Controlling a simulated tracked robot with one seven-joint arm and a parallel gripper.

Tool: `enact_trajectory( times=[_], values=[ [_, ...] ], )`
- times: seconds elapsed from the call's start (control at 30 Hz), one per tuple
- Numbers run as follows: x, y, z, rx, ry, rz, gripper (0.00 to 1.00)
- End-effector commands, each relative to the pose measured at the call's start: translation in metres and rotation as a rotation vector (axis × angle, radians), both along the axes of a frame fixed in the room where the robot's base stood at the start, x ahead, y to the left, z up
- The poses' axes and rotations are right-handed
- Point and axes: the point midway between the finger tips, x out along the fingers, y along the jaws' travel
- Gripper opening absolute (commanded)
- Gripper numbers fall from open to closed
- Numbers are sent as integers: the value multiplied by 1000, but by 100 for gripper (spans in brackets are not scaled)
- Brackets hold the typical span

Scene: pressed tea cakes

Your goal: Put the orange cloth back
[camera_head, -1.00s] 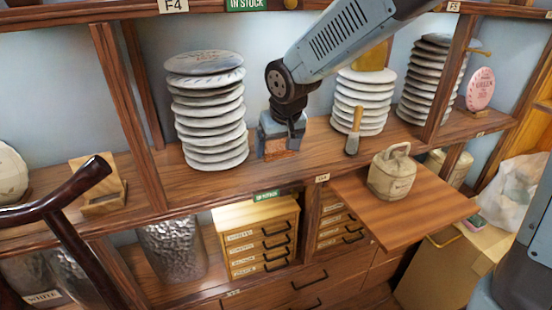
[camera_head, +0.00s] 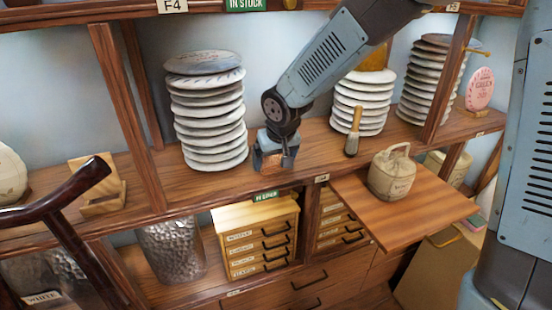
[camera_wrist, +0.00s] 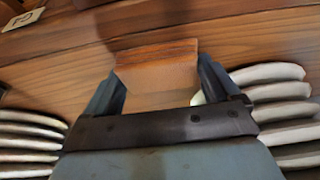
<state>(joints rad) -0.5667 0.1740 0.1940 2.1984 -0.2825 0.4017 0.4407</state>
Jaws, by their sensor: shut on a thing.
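My gripper (camera_head: 273,163) is low over the middle shelf, between two stacks of pale round cakes. It is shut on an orange-brown flat-sided piece, which I take to be the orange cloth (camera_head: 268,161). In the wrist view the cloth (camera_wrist: 157,72) lies between the two fingers (camera_wrist: 158,78), orange along its far edge and tan nearer. Its lower part is hidden by the gripper. I cannot tell if it touches the shelf.
Cake stacks stand left (camera_head: 207,110) and right (camera_head: 362,103) of my gripper. A wooden-handled brush (camera_head: 354,132) stands near the shelf's front. A pull-out board (camera_head: 440,205) bears a handled stone weight (camera_head: 392,174). The shelf (camera_head: 225,183) is bare just left of the gripper.

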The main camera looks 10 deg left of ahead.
Motion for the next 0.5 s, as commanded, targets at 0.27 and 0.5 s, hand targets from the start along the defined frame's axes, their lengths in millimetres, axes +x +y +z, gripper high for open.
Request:
enact_trajectory(
  times=[0.27, 0.5],
  values=[
    [0, 0, 0, -1, 1, 0, 100],
    [-2, -2, 9, 0, 0, -1, 100]
  ],
)
